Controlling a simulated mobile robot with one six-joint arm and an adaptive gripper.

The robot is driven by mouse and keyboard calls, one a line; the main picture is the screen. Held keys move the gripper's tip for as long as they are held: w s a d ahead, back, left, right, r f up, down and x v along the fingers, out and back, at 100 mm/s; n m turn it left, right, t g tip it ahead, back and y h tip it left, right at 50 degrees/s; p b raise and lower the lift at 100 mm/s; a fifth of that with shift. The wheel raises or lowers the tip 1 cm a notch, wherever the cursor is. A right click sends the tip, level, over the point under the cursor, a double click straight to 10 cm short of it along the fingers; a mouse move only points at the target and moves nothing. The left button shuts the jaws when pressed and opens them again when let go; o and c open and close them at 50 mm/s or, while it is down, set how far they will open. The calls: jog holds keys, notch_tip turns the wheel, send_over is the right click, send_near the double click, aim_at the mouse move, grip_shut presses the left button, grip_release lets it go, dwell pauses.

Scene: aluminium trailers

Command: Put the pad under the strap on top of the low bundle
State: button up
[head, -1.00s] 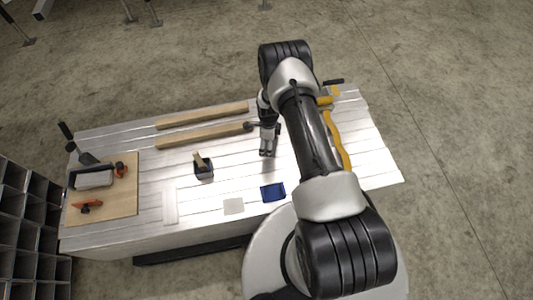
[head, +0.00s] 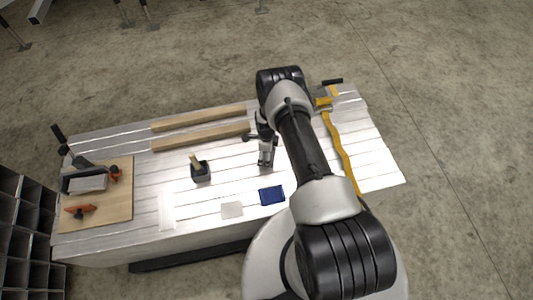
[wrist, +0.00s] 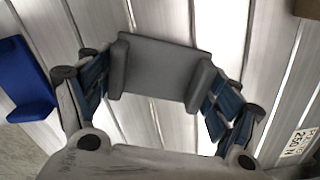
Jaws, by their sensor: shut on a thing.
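My gripper (head: 266,163) is over the middle of the low, pale slatted metal bundle (head: 225,160). In the wrist view my gripper (wrist: 158,100) is shut on a grey pad (wrist: 160,68), a flat piece with a raised rim at each end, held between the dark blue fingers. The slats show beneath it; I cannot tell how high it is above them. The yellow strap (head: 343,150) runs across the right part of the bundle, to the right of my gripper, partly hidden by my arm. The strap is out of the wrist view.
A blue block (head: 272,195), also in the wrist view (wrist: 22,80), and a pale square (head: 232,209) lie near the front edge. A dark cup (head: 201,173) stands left of my gripper. Two wooden battens (head: 200,116) lie behind. A wooden board (head: 100,208) with tools is far left.

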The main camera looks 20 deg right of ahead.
jog(key=o, duration=1)
jog(key=w+a+r+n+t+p, duration=0.1)
jog(key=w+r+n+p, duration=0.15)
jog(key=r, duration=1.25)
jog(key=w+a+r+n+p, duration=0.1)
jog(key=r+n+p, duration=0.15)
jog(key=r, duration=1.35)
jog(key=s+a+r+n+t, duration=0.1)
jog(key=s+r+n, duration=0.15)
jog(key=r, duration=0.65)
jog(key=s+a+r+n, duration=0.2)
jog(key=r+n, duration=0.1)
jog(key=r, duration=0.5)
jog(key=s+a+r+n+t, duration=0.1)
jog(key=s+a+r+n, duration=0.2)
jog(key=s+r+n, duration=0.75)
jog(key=s+a+r+n, duration=0.1)
jog(key=s+r+n, duration=0.1)
jog(key=s, duration=0.6)
jog(key=s+a+r+n+t, duration=0.1)
jog(key=s+r, duration=0.2)
jog(key=s, duration=0.5)
jog(key=shift+r+n+t+b, duration=0.3)
jog(key=shift+n, duration=0.1)
